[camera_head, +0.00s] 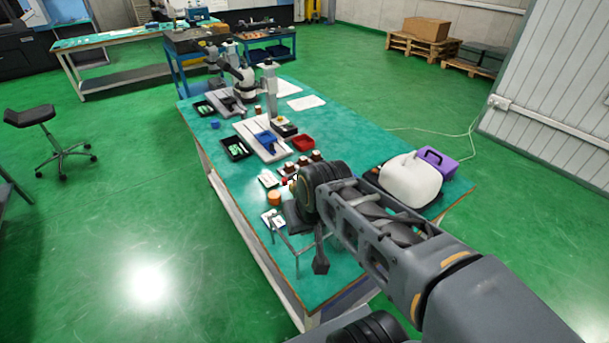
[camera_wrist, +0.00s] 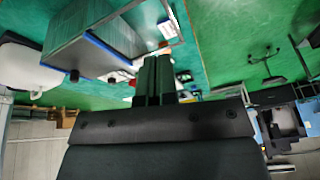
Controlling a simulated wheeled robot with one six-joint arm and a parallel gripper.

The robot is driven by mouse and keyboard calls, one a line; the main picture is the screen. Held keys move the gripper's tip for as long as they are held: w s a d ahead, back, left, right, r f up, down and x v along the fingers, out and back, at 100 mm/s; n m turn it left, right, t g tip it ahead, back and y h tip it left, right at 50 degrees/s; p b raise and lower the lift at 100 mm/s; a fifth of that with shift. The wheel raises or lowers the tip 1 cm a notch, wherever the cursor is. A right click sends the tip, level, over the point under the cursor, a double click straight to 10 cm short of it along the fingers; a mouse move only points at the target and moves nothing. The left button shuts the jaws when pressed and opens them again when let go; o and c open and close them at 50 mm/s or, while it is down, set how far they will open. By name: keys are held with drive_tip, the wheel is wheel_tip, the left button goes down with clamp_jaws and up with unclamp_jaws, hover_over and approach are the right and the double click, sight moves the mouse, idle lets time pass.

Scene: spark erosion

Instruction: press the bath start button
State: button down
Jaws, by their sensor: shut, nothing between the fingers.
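My gripper (camera_head: 320,263) hangs over the near part of the green bench top, below my arm in the head view. In the wrist view my gripper (camera_wrist: 157,62) is shut, its dark fingers together with nothing between them. A grey box-like body with a blue edge and dark round knobs or feet (camera_wrist: 100,42) fills the upper left of the wrist view, beside the fingertips. It may be the bath, but I cannot be sure. I cannot make out a start button in either view. My arm hides part of the bench in the head view.
A white canister (camera_head: 410,180) and a purple case (camera_head: 437,161) stand at the bench's right side. A thin frame stands close by my gripper.

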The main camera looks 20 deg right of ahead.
drive_tip(key=w+d+r+m+t+y+p, duration=0.1)
drive_tip(key=w+r+m+y+p, duration=0.1)
drive_tip(key=w+m, duration=0.4)
drive_tip(key=w+r+m+y+p, duration=0.1)
drive_tip(key=w+m+p, duration=0.2)
drive_tip(key=w, duration=0.6)
drive_tip(key=w+d+f+m+t+p, duration=0.3)
drive_tip(key=w+d+f+m, duration=0.2)
drive_tip(key=w+d+m, duration=0.6)
drive_tip(key=w+m, duration=0.1)
drive_tip(key=w, duration=0.2)
drive_tip(key=shift+d+m+p, duration=0.15)
drive_tip(key=shift+m+p, duration=0.15)
drive_tip(key=shift+p, duration=0.1)
drive_tip(key=shift+s, duration=0.1)
wheel_tip(320, 180, down, 9)
drive_tip(key=b, duration=0.7)
drive_tip(key=shift+r+b, duration=0.15)
drive_tip(key=shift+b, duration=0.15)
